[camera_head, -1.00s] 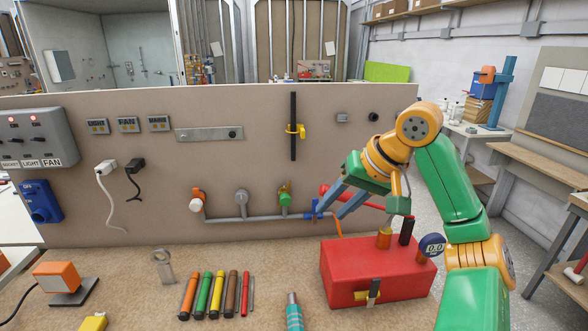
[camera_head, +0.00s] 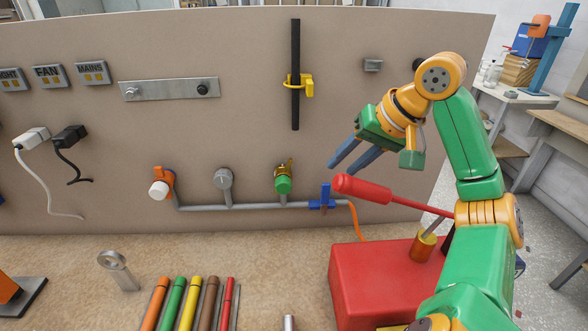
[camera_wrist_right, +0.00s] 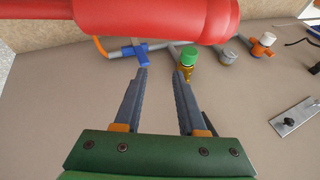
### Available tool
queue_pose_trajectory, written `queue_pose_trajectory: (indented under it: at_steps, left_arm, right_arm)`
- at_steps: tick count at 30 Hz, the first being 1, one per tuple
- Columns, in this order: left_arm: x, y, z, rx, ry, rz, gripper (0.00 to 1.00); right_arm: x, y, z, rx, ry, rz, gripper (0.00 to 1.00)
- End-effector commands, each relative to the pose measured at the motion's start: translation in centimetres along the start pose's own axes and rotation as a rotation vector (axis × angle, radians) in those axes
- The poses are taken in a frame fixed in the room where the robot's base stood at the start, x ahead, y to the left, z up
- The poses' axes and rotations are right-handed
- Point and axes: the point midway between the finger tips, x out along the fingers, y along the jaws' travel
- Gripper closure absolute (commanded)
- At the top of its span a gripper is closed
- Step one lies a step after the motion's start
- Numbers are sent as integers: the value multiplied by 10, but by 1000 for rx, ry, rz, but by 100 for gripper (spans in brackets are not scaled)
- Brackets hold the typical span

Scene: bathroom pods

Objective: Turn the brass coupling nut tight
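A small brass fitting (camera_head: 284,166) sits on a green-capped stub (camera_head: 283,185) of the grey pipe on the panel; I take it for the coupling nut. In the right wrist view the brass part (camera_wrist_right: 186,69) shows below the green cap (camera_wrist_right: 188,53), just beyond one fingertip. My right gripper (camera_head: 341,168) is open and empty, its two blue-grey fingers apart. It is right of the brass fitting and above the blue valve (camera_head: 322,199); in the wrist view the fingertips (camera_wrist_right: 161,71) look apart from both. My left gripper is not in view.
A red-handled tool (camera_head: 362,190) sticks out over the red box (camera_head: 385,285), below my right gripper, and looms close in the wrist view. An orange hose (camera_head: 353,220) runs down from the valve. Coloured sticks lie on the bench.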

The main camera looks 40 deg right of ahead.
Motion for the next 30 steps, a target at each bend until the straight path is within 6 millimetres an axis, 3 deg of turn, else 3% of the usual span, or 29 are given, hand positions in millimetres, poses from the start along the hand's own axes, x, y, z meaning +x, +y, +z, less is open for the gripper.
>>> queue_pose_trajectory:
  at_steps: [1, 6, 10, 14, 18, 30]
  left_arm:
    - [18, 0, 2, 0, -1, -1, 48]
    - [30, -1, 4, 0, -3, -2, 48]
    - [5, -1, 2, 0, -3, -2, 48]
    - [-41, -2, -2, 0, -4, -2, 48]
    - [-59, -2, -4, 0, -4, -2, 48]
    - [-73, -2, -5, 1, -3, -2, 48]
  right_arm:
    - [15, 7, 6, 0, 0, 0, 60]
    - [26, 12, 10, 0, 0, 1, 60]
    - [25, -2, -2, 0, -4, 4, 60]
    - [35, -26, -23, 0, -7, 9, 60]
    - [53, -36, -32, -2, -6, 17, 60]
    - [84, -62, -55, -2, -2, 8, 60]
